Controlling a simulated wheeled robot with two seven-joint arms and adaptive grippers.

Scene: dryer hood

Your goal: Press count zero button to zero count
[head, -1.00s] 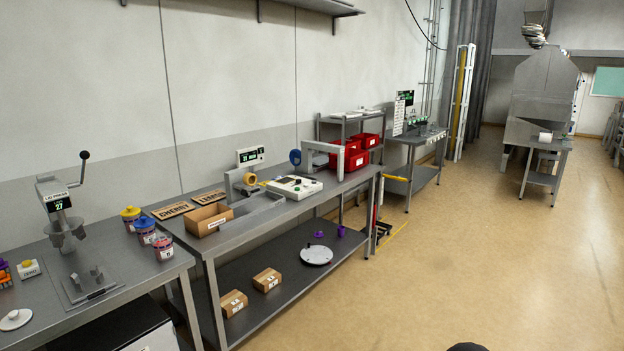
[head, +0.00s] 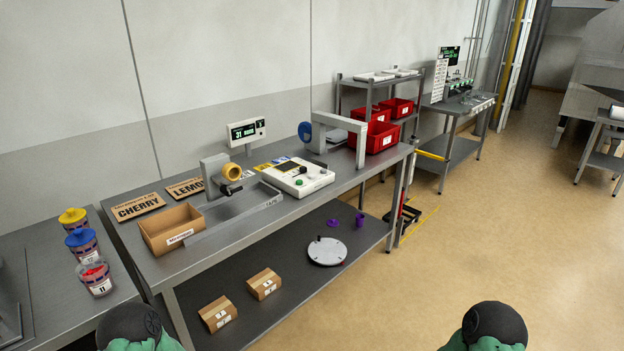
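A white control box (head: 298,177) sits on the middle steel bench. It has a dark display or pad, a green button (head: 299,182) and a small dark or red button; their labels are too small to read. A white counter display (head: 246,131) behind it shows green digits that look like 31. No button marked as count zero can be made out. Neither gripper is in view. Only dark rounded parts with green, which look like my own arms, show at the bottom edge. Nothing of mine touches the control box.
The bench (head: 240,240) also holds an open cardboard box (head: 172,228), a tape dispenser (head: 216,174), cherry (head: 138,206) and lemon signs and a grey arch (head: 340,132). Red bins (head: 383,138) stand behind. Lidded jars (head: 83,243) are at the left.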

